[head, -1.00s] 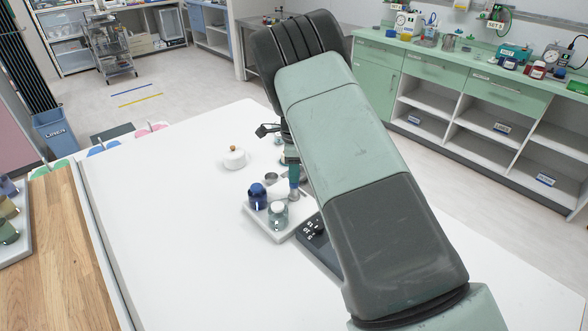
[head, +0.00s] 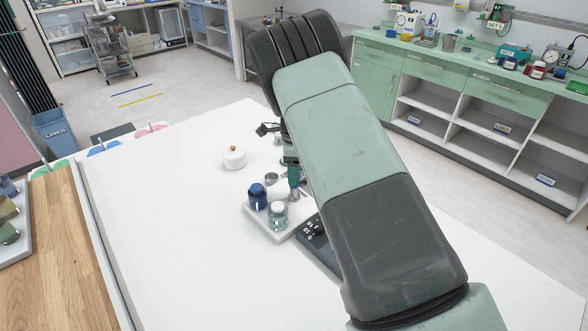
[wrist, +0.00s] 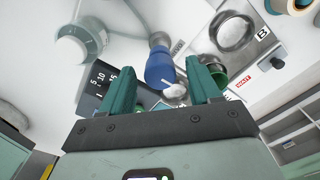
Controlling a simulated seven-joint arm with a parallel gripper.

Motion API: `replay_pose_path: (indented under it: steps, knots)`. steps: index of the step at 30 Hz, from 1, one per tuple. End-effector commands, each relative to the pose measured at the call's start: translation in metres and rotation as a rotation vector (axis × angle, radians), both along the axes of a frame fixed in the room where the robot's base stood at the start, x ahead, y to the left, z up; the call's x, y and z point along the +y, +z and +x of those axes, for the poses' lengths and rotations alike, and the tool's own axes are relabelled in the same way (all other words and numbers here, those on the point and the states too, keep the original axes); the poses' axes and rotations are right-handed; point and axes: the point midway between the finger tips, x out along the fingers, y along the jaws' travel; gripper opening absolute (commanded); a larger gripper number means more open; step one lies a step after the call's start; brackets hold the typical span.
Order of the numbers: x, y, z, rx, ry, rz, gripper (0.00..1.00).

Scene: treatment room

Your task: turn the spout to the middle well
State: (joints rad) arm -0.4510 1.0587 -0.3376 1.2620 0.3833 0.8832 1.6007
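My gripper (wrist: 164,88) has its two teal fingers apart in the wrist view, with a clear gap between the tips. A blue rounded piece (wrist: 159,68) with a pale line on it shows beyond and between the tips. A small grey metal piece (wrist: 175,93) is near the right finger; I cannot tell whether either touches a finger. A round steel well (wrist: 236,28) with a label B is at upper right. I cannot tell which part is the spout, nor pick out the middle well. In the head view my arm hides much of this area.
A white tray (head: 258,224) holds a dark blue jar (head: 257,196) and a clear jar (head: 278,214). A black numbered block (head: 317,240) lies beside it. A white pot (head: 234,158) stands behind.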

Motion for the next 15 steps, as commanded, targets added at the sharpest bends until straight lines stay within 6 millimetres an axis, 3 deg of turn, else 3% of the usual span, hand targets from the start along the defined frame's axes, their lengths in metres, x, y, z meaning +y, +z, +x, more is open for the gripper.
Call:
replay_pose_path:
  steps: [8, 15]
  knots:
    - [0.0, 0.009, 0.001, -0.002, 0.0, 0.0, 0.62]
    - [0.0, 0.054, 0.001, -0.004, 0.0, 0.002, 0.62]
